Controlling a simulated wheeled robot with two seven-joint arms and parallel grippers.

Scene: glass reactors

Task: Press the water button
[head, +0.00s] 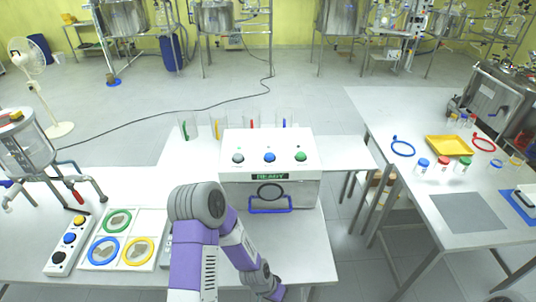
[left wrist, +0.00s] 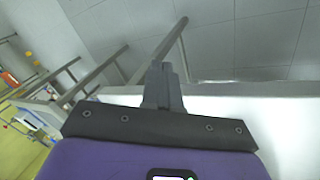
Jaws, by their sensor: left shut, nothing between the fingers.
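A white box (head: 270,150) stands on the middle table with a grey button (head: 238,158), a blue button (head: 269,157) and a green button (head: 300,156) on its top; its front display reads READY. A narrow panel (head: 64,246) on the left table carries a yellow button (head: 79,221), a blue button (head: 69,238) and a black button (head: 58,257). No water label is legible. My left gripper (left wrist: 163,85) is shut and empty in the left wrist view, beside a white surface and its edge. My purple arm bends down in front of the white box in the head view. My right gripper is out of view.
A tray with coloured rings (head: 140,215) lies right of the panel. Clear containers (head: 252,119) stand behind the white box. The right table (head: 415,130) holds jars and a yellow tray (head: 449,146).

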